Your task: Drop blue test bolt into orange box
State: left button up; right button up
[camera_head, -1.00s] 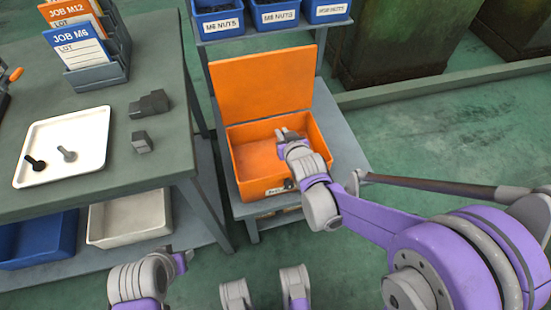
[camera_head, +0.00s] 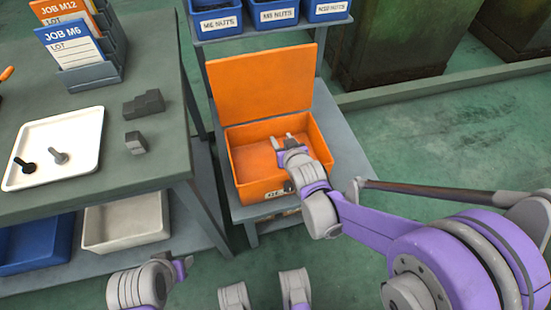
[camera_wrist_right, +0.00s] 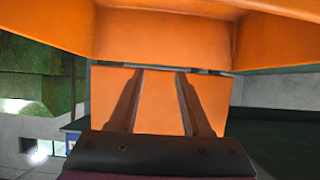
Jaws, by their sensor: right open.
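The orange box (camera_head: 312,167) stands open on a grey stand, its lid (camera_head: 260,83) raised at the back. My right gripper (camera_head: 283,141) is over the box opening, its fingers apart with nothing between them. In the right wrist view the two fingers (camera_wrist_right: 160,100) are spread, with orange box surface behind them. I see no blue bolt in either view; part of the box floor is hidden by the gripper. A white tray (camera_head: 85,132) on the left bench holds a dark bolt (camera_head: 25,165) and a grey bolt (camera_head: 58,156). My left gripper (camera_head: 182,267) is low at the bottom; its jaws are unclear.
Dark grey blocks (camera_head: 144,104) lie on the bench beside the tray. A rack (camera_head: 92,73) with job cards stands behind. Blue nut bins (camera_head: 275,14) sit above the box lid. A white bin (camera_head: 125,222) and a blue bin (camera_head: 37,243) are under the bench.

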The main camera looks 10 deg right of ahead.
jog(key=p+v, duration=0.3)
jog(key=v, duration=0.7)
jog(key=shift+s+r, duration=0.2)
jog(key=shift+s, duration=0.15)
pick_arm(q)
jog(key=r, duration=0.3)
jog(key=shift+s+r, duration=0.2)
jog(key=shift+r, duration=0.2)
pick_arm(e)
jog(key=s+d+f+g, duration=0.1)
jog(key=s+d+g, duration=0.2)
jog(key=s+g, duration=1.1)
pick_arm(q)
notch_tip(320, 180, up, 21)
jog(key=w+t+p, duration=0.1)
jog(key=p, duration=1.7)
jog(key=shift+w, duration=0.35)
pick_arm(e)
jog(key=s+r+t, duration=0.3)
jog(key=r+t, duration=0.4)
jog(key=r, duration=1.2)
jog(key=shift+s+a+r, duration=0.2)
jog(key=shift+s+r, duration=0.05)
jog(key=shift+r, duration=0.15)
